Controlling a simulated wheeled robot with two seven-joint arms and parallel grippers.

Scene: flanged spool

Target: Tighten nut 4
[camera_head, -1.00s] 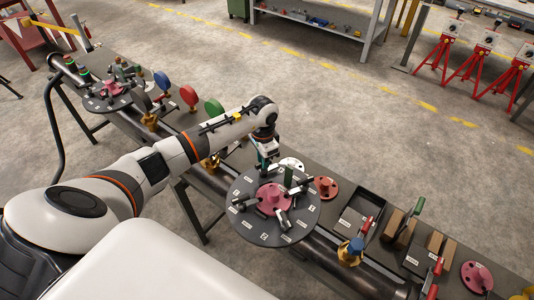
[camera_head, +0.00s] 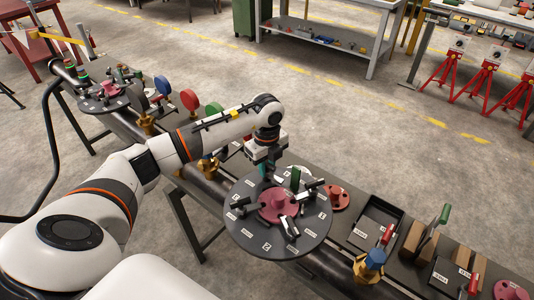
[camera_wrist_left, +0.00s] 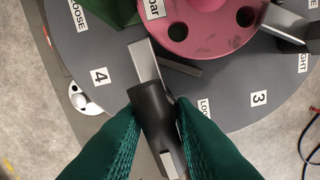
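The grey round flange (camera_head: 238,232) with a pink hub (camera_head: 278,205) lies on the bench in the head view. Several black-handled levers sit around the hub. My left gripper (camera_head: 264,170) is at the flange's far side. In the left wrist view its green fingers (camera_wrist_left: 156,108) are closed on both sides of a black lever handle (camera_wrist_left: 152,108). This lever lies beside the label 4 (camera_wrist_left: 100,76), on the side away from that label's LOOSE mark (camera_wrist_left: 78,14). No TIGHT label for 4 shows. The label 3 (camera_wrist_left: 258,98) is farther right. My right gripper is out of view.
Right of the flange are a small red flange (camera_head: 337,197), a black tray (camera_head: 375,222), a blue-topped brass valve (camera_head: 372,262) and brown blocks (camera_head: 413,238). Red and green discs stand along the pipe at left. Another lever (camera_wrist_left: 288,26) is at right in the left wrist view.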

